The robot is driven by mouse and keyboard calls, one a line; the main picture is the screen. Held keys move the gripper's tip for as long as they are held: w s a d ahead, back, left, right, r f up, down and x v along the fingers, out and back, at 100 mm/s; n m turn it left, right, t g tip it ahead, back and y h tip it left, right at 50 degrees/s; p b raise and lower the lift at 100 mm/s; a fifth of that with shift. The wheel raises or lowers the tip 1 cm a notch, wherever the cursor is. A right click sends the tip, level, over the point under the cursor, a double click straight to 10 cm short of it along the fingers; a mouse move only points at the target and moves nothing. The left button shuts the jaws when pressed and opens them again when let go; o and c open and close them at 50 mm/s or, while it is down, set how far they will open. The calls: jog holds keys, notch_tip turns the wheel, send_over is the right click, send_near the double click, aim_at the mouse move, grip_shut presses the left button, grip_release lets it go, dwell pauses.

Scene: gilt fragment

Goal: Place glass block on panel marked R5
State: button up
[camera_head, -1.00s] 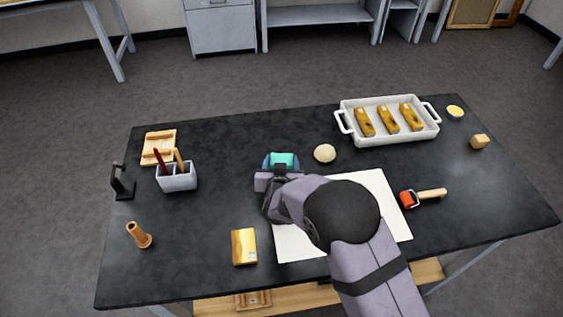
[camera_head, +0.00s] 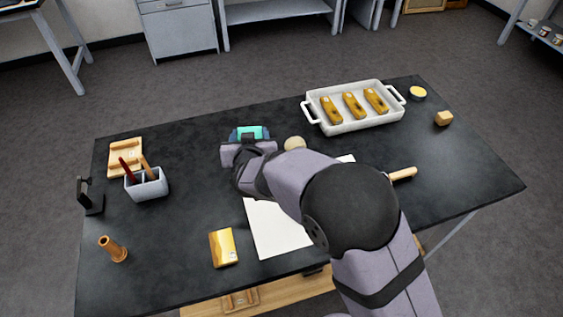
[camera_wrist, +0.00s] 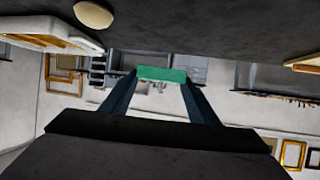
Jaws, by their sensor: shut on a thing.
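The green-teal glass block (camera_head: 262,132) is between the fingers of my gripper (camera_head: 248,135), towards the table's far edge. In the wrist view, both fingers of my gripper (camera_wrist: 162,80) are closed on the glass block (camera_wrist: 162,74), with the room behind it. A gold panel (camera_head: 223,248) with a small pale label lies at the front left of the table. Three gold panels (camera_head: 353,105) with small labels lie in the white tray (camera_head: 347,127). The marks are too small to read, so I cannot tell which is R5.
A pale round object (camera_head: 294,143) is just right of my gripper. White paper (camera_head: 270,230) lies under my arm. A pen holder (camera_head: 147,186), a wooden piece (camera_head: 113,248) and a black stand (camera_head: 90,198) are at left.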

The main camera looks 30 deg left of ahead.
jog(key=w+d+r+m+t+h+p, duration=0.1)
jog(key=w+d+r+m+h+p, duration=0.1)
jog(key=w+d+r+p, duration=0.55)
jog(key=w+d+f+m+h+p, duration=0.1)
jog(key=w+d+f, duration=0.1)
jog(key=d, duration=0.5)
jog(key=w+d+f+p, duration=0.1)
jog(key=w+d, duration=0.1)
jog(key=d, duration=0.5)
jog(key=s+d+f+n+y+p, duration=0.1)
jog(key=s+d+f, duration=0.1)
jog(key=s+d, duration=0.3)
jog(key=s+a+n+g+y, duration=0.3)
jog(key=s+a+n+y, duration=0.1)
jog(key=s, duration=0.7)
jog(key=shift+s+a+f+b, duration=0.1)
jog(key=shift+f+b, duration=0.45)
jog(key=shift+f, duration=2.3)
jog(key=shift+f+p, duration=0.3)
jog(key=shift+f, duration=1.55)
